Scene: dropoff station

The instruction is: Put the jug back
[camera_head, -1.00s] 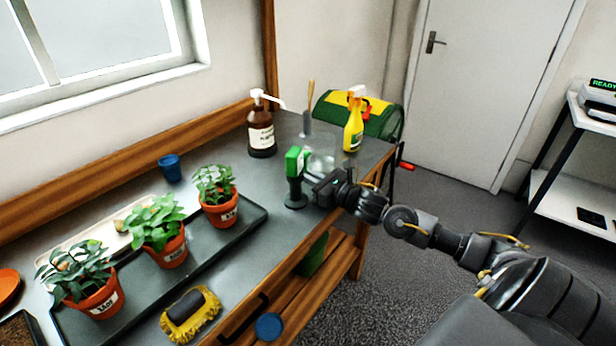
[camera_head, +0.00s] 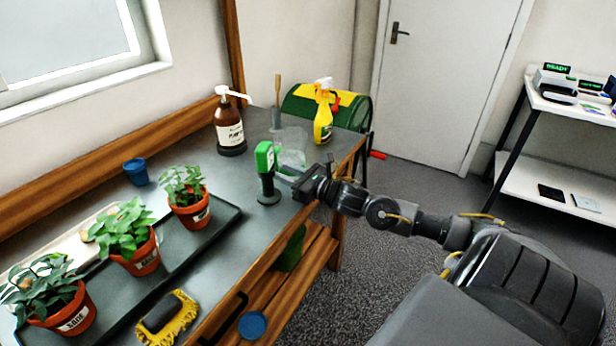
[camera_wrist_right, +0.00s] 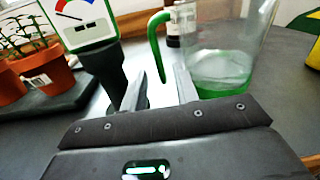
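The jug (camera_head: 292,146) is clear with a green handle and some green at its bottom. It stands upright on the bench beside the green meter (camera_head: 265,160). In the right wrist view the jug (camera_wrist_right: 228,45) is just beyond the fingers, with its green handle (camera_wrist_right: 156,45) toward the left. My right gripper (camera_head: 287,173) is at the bench's front edge, in front of the jug. In the wrist view its two fingers (camera_wrist_right: 158,82) are apart with nothing held between them; the handle shows beyond the gap. My left gripper is not in view.
The meter (camera_wrist_right: 90,25) stands close to the left finger. A brown pump bottle (camera_head: 229,125), a yellow spray bottle (camera_head: 323,115) and a green-yellow drum (camera_head: 350,112) stand behind. Potted plants in a tray (camera_head: 222,220) fill the left. Bench space in front of the meter is clear.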

